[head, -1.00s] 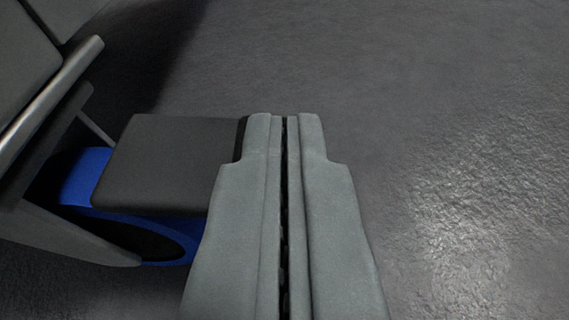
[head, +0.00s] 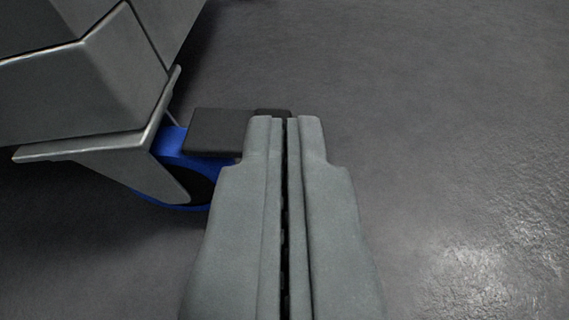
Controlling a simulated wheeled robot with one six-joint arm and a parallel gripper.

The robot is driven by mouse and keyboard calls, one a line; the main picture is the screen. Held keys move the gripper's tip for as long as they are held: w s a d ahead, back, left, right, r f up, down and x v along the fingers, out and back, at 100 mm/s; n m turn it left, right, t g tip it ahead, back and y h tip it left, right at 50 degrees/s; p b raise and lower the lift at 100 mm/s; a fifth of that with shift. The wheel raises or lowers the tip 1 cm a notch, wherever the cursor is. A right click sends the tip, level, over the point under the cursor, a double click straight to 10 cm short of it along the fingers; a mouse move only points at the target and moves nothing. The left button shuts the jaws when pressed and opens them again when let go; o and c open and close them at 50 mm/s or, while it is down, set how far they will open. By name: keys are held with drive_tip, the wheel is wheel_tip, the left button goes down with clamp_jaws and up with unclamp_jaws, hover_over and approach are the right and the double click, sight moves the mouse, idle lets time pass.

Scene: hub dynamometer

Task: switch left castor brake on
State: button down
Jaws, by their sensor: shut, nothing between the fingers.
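The castor has a blue wheel (head: 172,150) under a grey metal fork (head: 130,158), left of centre in the head view. Its dark flat brake pedal (head: 222,132) sticks out to the right from the wheel. My gripper (head: 286,120) is shut and empty, with its fingertips at the pedal's right end and overlapping it in the picture. I cannot tell whether they touch it. The fingers hide part of the pedal's near right side and a little of the wheel.
The grey machine body (head: 85,75) stands above and left of the castor. Bare dark floor (head: 440,140) lies open to the right and beyond the gripper.

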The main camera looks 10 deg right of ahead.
drive_tip(key=shift+v, duration=1.35)
